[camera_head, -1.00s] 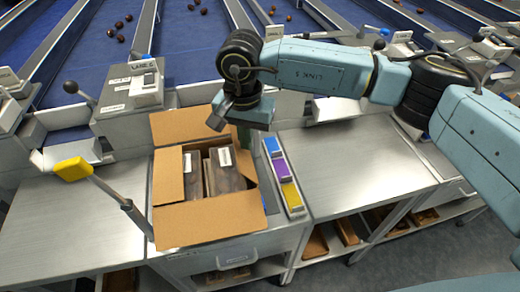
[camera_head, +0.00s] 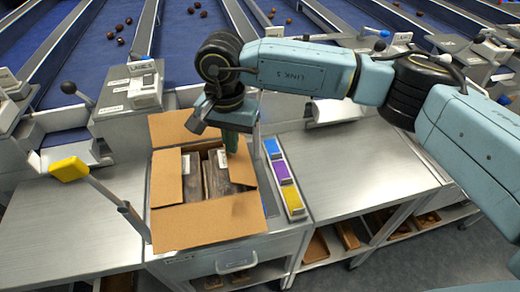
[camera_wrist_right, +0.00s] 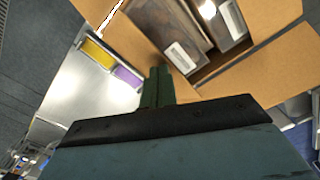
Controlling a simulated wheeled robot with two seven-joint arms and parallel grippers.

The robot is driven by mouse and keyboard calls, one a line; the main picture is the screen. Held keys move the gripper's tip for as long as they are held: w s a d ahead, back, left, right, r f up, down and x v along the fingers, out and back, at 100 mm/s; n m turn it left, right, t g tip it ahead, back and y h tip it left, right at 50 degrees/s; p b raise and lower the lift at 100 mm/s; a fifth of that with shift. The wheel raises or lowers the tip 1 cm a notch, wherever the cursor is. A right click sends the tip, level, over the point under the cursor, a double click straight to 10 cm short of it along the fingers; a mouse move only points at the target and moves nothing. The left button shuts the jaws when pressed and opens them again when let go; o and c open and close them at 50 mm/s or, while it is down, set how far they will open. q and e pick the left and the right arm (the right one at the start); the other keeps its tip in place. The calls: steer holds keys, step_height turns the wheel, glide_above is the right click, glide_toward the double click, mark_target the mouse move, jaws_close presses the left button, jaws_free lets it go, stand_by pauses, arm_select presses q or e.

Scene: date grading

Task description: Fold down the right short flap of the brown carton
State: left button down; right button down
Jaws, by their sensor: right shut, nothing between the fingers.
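The open brown carton (camera_head: 208,222) stands on the metal bench, and it also shows in the wrist view (camera_wrist_right: 262,75). Inside lie dark boxes with white labels (camera_head: 213,180). Its right short flap (camera_head: 243,170) leans inward over the right side of the opening. My right gripper (camera_head: 232,143) points down at the right flap's upper end, shut and empty. Its green fingers (camera_wrist_right: 158,85) are together; whether they touch the flap is unclear. My left gripper is out of view.
A tray with blue, purple and yellow blocks (camera_head: 284,172) lies just right of the carton. The bench (camera_head: 350,165) farther right is clear. Blue sorting lanes with dates (camera_head: 200,60) lie behind.

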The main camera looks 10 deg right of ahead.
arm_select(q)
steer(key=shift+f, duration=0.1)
arm_select(e)
steer(key=shift+f, duration=0.1)
